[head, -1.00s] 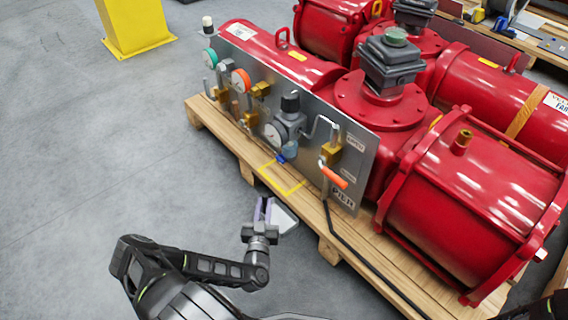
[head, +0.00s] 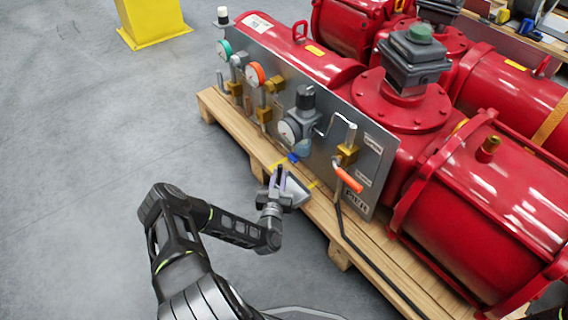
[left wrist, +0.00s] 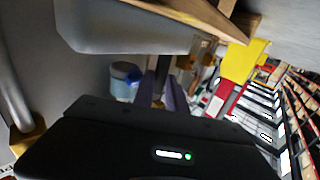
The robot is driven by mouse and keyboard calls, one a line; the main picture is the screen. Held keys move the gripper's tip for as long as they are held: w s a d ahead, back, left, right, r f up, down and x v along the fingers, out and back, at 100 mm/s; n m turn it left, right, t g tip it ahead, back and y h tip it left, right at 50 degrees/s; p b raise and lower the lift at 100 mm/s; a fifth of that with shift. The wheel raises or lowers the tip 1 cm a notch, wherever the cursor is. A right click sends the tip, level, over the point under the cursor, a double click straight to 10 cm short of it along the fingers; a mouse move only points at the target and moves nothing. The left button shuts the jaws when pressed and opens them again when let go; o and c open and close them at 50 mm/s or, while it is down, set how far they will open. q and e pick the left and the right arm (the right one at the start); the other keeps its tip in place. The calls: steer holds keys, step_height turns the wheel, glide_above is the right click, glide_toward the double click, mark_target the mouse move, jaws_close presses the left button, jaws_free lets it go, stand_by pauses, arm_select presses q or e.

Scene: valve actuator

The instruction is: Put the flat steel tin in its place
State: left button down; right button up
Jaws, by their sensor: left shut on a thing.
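The flat steel tin (head: 298,191) is a grey, flat piece in the head view, just right of my left gripper's fingers. My left gripper (head: 279,178) is shut on it and holds it over the pallet's front edge. In the left wrist view the tin (left wrist: 125,32) fills the upper left, by the purple-grey fingers (left wrist: 164,88). A yellow outline (head: 314,184) is marked on the pallet's planks; the tin and gripper hide most of it. I cannot tell whether the tin touches the wood. My right gripper is not in view.
A steel panel (head: 318,160) with gauges stands just behind the outline. An orange-handled valve (head: 348,180) juts out at its right, and a black hose (head: 362,250) runs down the wooden pallet (head: 232,128). Big red cylinders lie behind.

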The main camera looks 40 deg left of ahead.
arm_select(q)
steer(key=b+x, duration=0.1)
steer(key=x, duration=0.3)
steer(key=shift+w+a, duration=0.1)
steer(key=shift+w, duration=0.25)
steer(key=shift+w+a, duration=0.25)
steer(key=shift+w, duration=0.1)
steer(key=b+x, duration=0.3)
steer(key=x, duration=0.1)
steer(key=shift+w+a, duration=0.15)
steer(key=shift+w, duration=0.15)
steer(key=shift+s+f+b, duration=0.15)
steer(key=shift+f+b, duration=0.2)
steer(key=shift+f, duration=0.35)
steer(key=shift+r, duration=0.1)
steer(key=c, duration=1.3)
jaws_free()
steer(key=shift+f, duration=0.2)
steer(key=shift+c, duration=0.2)
